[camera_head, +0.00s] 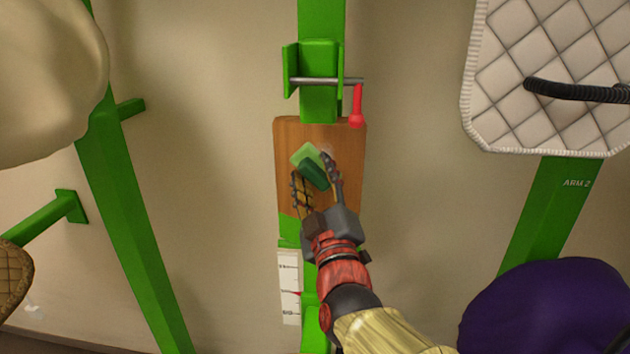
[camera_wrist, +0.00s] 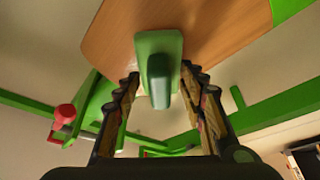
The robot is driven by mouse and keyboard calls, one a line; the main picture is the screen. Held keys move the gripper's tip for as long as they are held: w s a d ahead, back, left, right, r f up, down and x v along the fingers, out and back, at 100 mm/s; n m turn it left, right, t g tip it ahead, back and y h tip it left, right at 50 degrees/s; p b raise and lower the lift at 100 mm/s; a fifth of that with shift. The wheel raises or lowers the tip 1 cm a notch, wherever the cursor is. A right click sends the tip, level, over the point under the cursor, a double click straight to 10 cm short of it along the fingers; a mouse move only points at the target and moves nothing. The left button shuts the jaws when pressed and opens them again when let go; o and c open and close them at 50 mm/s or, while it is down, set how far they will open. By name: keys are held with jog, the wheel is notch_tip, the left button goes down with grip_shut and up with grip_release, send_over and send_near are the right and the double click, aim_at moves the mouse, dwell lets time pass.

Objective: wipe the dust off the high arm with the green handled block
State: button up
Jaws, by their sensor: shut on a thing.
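The green handled block (camera_head: 309,157) has a light green body and a darker green handle. It lies over a brown wooden board (camera_head: 347,135) on the middle green post. My gripper (camera_head: 318,176) comes from below and is shut on its handle, one finger on each side. In the wrist view the block (camera_wrist: 158,45) is between my fingers (camera_wrist: 160,85), against or very near the board (camera_wrist: 225,35). I cannot tell whether it touches. A green arm marked ARM 2 (camera_head: 548,205) is at the right. Which arm is the high one is unclear, and I see no clear dust.
A bracket (camera_head: 318,60) with a metal rod and red handle (camera_head: 356,108) sits above the board. A quilted white pad (camera_head: 540,65) hangs over ARM 2. A purple shape (camera_head: 545,305) is at lower right, a cream one (camera_head: 45,80) at upper left. A white scale (camera_head: 289,285) is below the board.

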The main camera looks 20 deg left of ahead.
jog(key=shift+r+p, duration=0.85)
jog(key=shift+r, duration=2.05)
jog(key=shift+s+d+f, duration=0.1)
jog(key=shift+s+d, duration=0.05)
jog(key=shift+s, duration=0.3)
jog(key=shift+s+d, duration=0.25)
jog(key=shift+s, duration=0.55)
jog(key=shift+s+d, duration=0.25)
jog(key=shift+s, duration=0.55)
jog(key=shift+s+d, duration=0.25)
jog(key=shift+s, duration=0.55)
jog(key=shift+s, duration=0.1)
jog(key=s, duration=0.1)
jog(key=s+d, duration=0.1)
jog(key=shift+s, duration=0.35)
jog(key=shift+w, duration=0.1)
